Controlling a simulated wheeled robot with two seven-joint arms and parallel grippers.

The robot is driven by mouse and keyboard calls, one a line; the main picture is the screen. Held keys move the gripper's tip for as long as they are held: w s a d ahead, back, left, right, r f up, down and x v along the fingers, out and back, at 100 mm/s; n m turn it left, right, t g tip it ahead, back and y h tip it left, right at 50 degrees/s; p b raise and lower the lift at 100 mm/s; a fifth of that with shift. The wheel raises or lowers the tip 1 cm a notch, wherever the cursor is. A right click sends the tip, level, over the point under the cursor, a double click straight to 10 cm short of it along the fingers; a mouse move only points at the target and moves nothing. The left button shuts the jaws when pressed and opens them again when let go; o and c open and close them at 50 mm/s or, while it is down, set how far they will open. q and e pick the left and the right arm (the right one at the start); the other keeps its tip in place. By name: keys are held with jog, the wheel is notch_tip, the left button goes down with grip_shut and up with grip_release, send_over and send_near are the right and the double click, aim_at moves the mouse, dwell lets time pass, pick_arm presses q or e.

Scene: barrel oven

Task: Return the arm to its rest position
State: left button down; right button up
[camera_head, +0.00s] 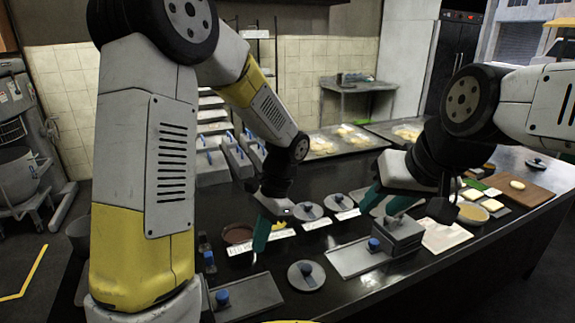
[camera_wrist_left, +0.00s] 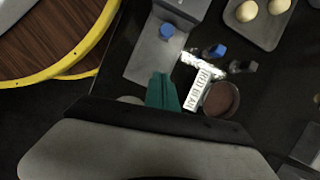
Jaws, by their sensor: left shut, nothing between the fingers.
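My left gripper (camera_head: 262,236) hangs over the dark counter near the middle in the head view, its teal fingers pointing down. In the left wrist view its fingers (camera_wrist_left: 163,92) are together with nothing between them. They are beside a white label reading RED BEAN (camera_wrist_left: 203,88) and a bowl of brown paste (camera_wrist_left: 221,99); the bowl also shows in the head view (camera_head: 237,234). My right gripper (camera_head: 388,204) is over the counter's right part, its teal fingers apart, close to a grey block with a blue knob (camera_head: 398,234). Nothing shows between its fingers.
A grey tray with a blue knob (camera_head: 247,297) and a round grey lid (camera_head: 306,275) lie along the counter's front. A wooden board (camera_head: 522,193) lies at the right. Trays of buns (camera_head: 340,141) stand behind. The counter's front right is bare.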

pick_arm(q)
jog(key=s+a+r+n+t+h, duration=0.2)
jog(key=s+r+n+t, duration=0.2)
jog(key=r, duration=0.5)
jog(key=s+a+r+n+t+h, duration=0.3)
jog(key=s+r+n+t, duration=0.1)
jog(key=r, duration=0.5)
jog(key=shift+s+n+t, duration=0.3)
jog(key=shift+s+n, duration=0.5)
jog(key=shift+s, duration=0.2)
